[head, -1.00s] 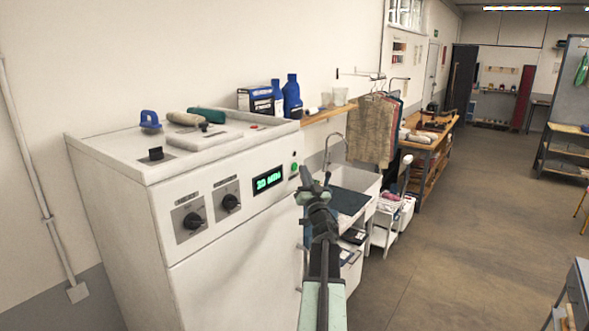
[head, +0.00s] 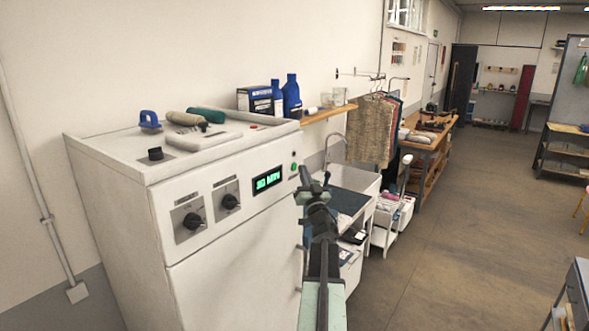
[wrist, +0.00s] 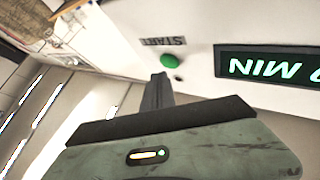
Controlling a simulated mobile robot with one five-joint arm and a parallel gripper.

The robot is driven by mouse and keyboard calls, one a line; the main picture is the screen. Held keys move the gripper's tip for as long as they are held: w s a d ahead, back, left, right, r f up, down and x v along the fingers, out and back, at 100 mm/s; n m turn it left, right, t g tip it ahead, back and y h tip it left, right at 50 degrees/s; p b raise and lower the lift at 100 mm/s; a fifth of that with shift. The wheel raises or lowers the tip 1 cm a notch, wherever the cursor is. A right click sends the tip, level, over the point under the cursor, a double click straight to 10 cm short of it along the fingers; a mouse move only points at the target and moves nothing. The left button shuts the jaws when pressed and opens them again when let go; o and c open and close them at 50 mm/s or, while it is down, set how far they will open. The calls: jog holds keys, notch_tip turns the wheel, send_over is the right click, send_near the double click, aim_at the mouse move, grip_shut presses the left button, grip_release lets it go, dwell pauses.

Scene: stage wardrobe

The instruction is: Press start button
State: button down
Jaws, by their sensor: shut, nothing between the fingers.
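The green start button (head: 294,167) is on the right end of the white machine's (head: 235,270) front panel, beside the lit display (head: 267,180). In the wrist view, the button (wrist: 170,61) is round and green, next to an upside-down START label (wrist: 163,41). The display also shows there (wrist: 268,63), ending in MIN. My gripper (head: 314,175) is shut and empty, just right of the button in the head view. In the wrist view, its shut fingertips (wrist: 158,80) appear just below the button. I cannot tell whether they touch it.
Two black knobs (head: 193,220) are left of the display. A sink (head: 352,180) and hanging clothes (head: 372,130) are to the right. The floor (head: 450,240) on the right is open.

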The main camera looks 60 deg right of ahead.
jog(key=shift+w, duration=0.1)
jog(key=shift+w, duration=0.35)
jog(key=shift+w, duration=0.35)
dwell(0.5)
jog(key=shift+s, duration=0.75)
jog(key=shift+s, duration=0.1)
jog(key=s, duration=0.5)
dwell(0.4)
jog(key=shift+w+a, duration=0.1)
jog(key=shift+w, duration=0.05)
dwell(0.5)
